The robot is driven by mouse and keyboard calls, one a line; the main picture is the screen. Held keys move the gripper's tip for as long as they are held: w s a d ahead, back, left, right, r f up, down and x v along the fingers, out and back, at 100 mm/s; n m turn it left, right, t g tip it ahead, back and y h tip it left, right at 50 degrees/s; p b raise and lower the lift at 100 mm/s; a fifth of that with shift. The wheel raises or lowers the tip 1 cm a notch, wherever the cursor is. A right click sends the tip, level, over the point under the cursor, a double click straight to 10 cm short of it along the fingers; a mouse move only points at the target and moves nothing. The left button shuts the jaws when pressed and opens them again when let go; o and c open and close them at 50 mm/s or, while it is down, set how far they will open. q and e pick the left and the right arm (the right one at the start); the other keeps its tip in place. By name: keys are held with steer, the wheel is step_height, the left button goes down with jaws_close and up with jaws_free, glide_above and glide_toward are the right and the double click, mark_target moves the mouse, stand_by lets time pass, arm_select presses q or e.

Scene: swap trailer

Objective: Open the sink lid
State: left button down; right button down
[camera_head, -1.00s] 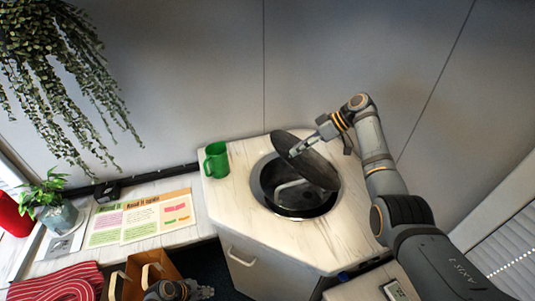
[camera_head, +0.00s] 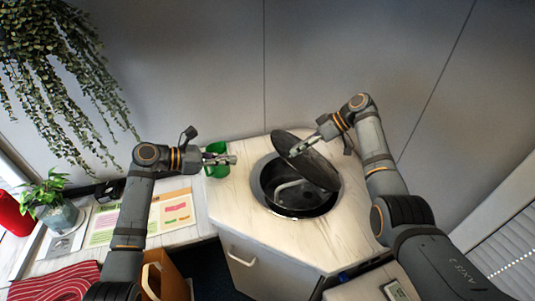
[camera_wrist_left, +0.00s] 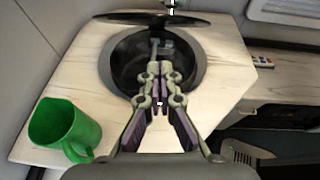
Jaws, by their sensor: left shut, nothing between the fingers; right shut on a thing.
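The round dark sink lid (camera_head: 313,166) is tilted up over the sink (camera_head: 268,190), and the basin and tap show beneath it. My right gripper (camera_head: 303,147) is shut on the lid at its upper face. My left gripper (camera_head: 233,160) is shut and empty, left of the sink and in front of the green mug. In the left wrist view, the left gripper (camera_wrist_left: 160,80) points toward the sink (camera_wrist_left: 196,72), and the raised lid (camera_wrist_left: 150,17) shows at the top.
A green mug (camera_head: 216,172) stands on the counter left of the sink; it also shows in the left wrist view (camera_wrist_left: 62,130). The pale counter (camera_head: 305,240) is clear in front of the sink. Papers (camera_head: 170,215), a potted plant (camera_head: 52,205) and a red striped cloth (camera_head: 58,282) lie further left.

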steer(key=shift+d+f, duration=0.15)
steer(key=shift+d, duration=0.05)
arm_select(q)
steer(key=r+x, duration=0.2)
steer(key=x, duration=1)
steer(key=shift+w+d, duration=0.45)
steer(key=shift+d, duration=0.3)
steer(key=shift+r, duration=0.15)
arm_select(e)
steer(key=c, duration=1.2)
jaws_free()
arm_select(q)
steer(key=shift+w+d+r, duration=0.15)
steer(key=shift+d+r, duration=0.5)
steer(key=shift+r, duration=0.15)
arm_select(e)
steer(key=shift+o, duration=0.7)
